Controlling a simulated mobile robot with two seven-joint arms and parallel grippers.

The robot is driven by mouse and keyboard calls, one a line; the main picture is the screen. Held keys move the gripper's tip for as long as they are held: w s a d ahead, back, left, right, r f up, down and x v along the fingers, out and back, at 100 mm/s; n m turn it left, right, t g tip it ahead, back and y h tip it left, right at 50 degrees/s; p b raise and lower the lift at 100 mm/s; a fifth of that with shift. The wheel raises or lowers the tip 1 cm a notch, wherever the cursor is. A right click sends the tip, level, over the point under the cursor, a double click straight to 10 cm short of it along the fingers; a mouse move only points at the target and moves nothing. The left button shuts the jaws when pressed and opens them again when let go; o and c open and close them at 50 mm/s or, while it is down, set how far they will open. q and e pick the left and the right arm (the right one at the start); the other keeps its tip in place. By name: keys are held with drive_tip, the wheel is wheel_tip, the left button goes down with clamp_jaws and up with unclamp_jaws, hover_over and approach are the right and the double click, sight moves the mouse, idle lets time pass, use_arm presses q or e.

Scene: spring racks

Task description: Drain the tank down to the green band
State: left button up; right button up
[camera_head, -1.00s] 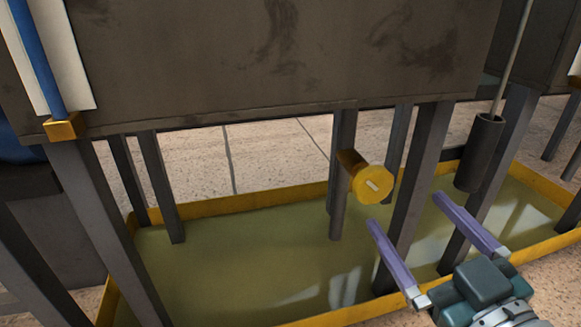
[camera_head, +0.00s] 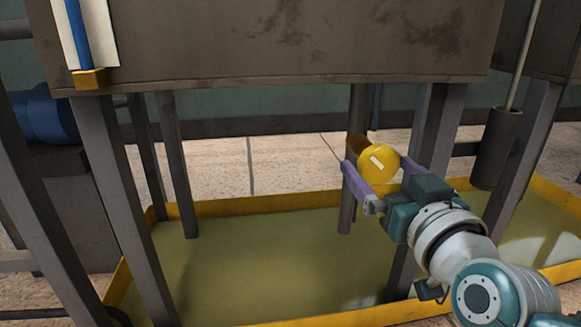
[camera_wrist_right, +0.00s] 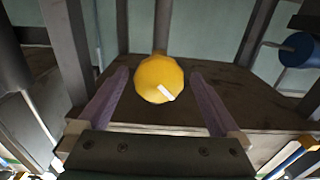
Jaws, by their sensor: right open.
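The dark brown tank (camera_head: 280,45) stands on grey legs. A gauge with a blue column (camera_head: 78,35) on a white plate (camera_head: 103,40) runs up its left front; only its lower end shows, and no green band is in view. A round yellow knob (camera_head: 378,161) with a white mark sits on a pipe under the tank. My right gripper (camera_head: 376,160) is open, with its purple fingers either side of the knob. In the right wrist view, the knob (camera_wrist_right: 158,78) lies between the fingers, with gaps both sides. My left gripper is not in view.
A yellow-rimmed tray (camera_head: 270,203) with greenish liquid lies below the tank. A grey leg (camera_head: 440,130) stands close behind my right gripper. A dark cylinder (camera_head: 495,148) hangs from a rod at the right. A blue rounded thing (camera_head: 42,115) is at the far left.

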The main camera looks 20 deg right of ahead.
drive_tip(key=shift+s, duration=0.15)
drive_tip(key=shift+c, duration=1.4)
drive_tip(key=c, duration=1)
drive_tip(key=shift+r+m+p, duration=0.1)
drive_tip(key=shift+m+p, duration=0.65)
drive_tip(key=shift+m, duration=0.15)
drive_tip(key=m+p, duration=0.1)
drive_tip(key=m, duration=0.1)
drive_tip(key=shift+m, duration=0.3)
drive_tip(key=m+p, duration=0.1)
drive_tip(key=m, duration=0.2)
drive_tip(key=shift+a+m, duration=0.1)
drive_tip(key=shift+m, duration=0.7)
